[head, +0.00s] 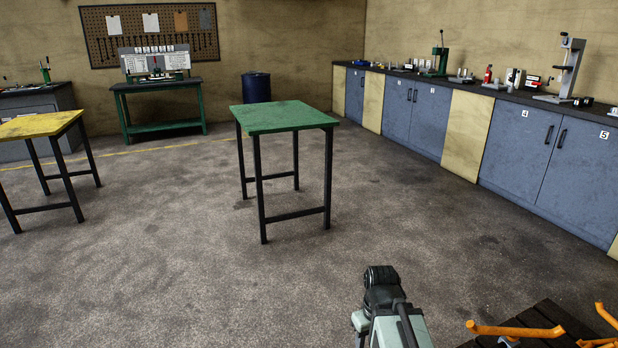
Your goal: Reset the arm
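Part of my arm (385,300) shows at the bottom, right of the middle, as pale green-grey links with a dark joint on top. It reaches up over the open floor and touches nothing that I can see. My gripper does not show in this view, so I cannot see its fingers or whether it holds anything.
A green-topped table (285,117) stands ahead on clear concrete floor (200,260). A yellow-topped table (40,125) is at the left. Blue cabinets (415,110) line the right wall. Orange bars (515,331) stick up over a dark slatted surface (545,318) at the lower right, near my arm.

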